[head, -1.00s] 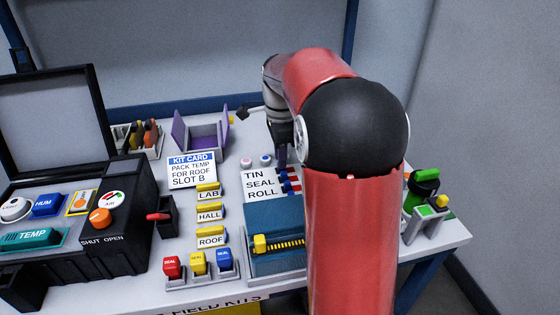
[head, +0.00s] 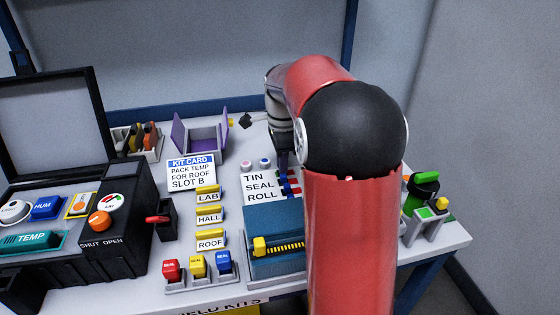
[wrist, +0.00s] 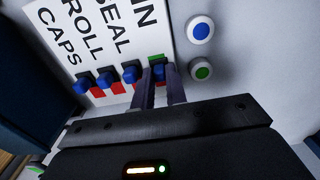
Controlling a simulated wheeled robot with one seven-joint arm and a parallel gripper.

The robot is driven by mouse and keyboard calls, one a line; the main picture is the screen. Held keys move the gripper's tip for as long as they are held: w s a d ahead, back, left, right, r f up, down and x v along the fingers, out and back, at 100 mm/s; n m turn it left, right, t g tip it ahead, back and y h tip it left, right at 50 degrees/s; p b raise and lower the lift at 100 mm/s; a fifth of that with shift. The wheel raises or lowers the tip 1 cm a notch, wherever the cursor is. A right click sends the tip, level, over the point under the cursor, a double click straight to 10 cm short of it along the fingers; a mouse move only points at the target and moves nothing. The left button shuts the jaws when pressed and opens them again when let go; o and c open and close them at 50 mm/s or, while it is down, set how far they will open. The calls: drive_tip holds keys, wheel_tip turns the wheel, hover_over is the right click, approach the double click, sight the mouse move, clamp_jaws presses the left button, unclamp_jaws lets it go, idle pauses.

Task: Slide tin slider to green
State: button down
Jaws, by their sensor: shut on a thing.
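The status card (wrist: 95,35) carries the words TIN, SEAL, ROLL and CAPS beside a row of blue slider knobs. It also shows in the head view (head: 258,187). My gripper (wrist: 162,78) is shut on the blue tin slider knob (wrist: 164,71), at the end of the row by the TIN word. A green patch (wrist: 157,57) shows beside this knob; the fingers hide part of its track. The seal slider (wrist: 131,73), roll slider (wrist: 105,80) and caps slider (wrist: 82,87) show red patches beside their knobs. In the head view my arm partly covers the sliders.
A blue button (wrist: 200,30) and a green button (wrist: 202,70) sit close beside the gripper. A blue sealing box (head: 275,222) stands in front of the card. The kit card (head: 191,172), purple holder (head: 200,135) and black case (head: 85,235) are to the left.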

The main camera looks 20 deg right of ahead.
drive_tip(key=shift+s+d, duration=0.25)
drive_tip(key=shift+d, duration=0.95)
drive_tip(key=c, duration=1.7)
unclamp_jaws()
drive_tip(key=shift+d, duration=0.1)
wheel_tip(320, 180, up, 8)
drive_tip(key=shift+f+p, duration=0.1)
drive_tip(key=shift+p, duration=0.7)
drive_tip(key=shift+s, duration=0.1)
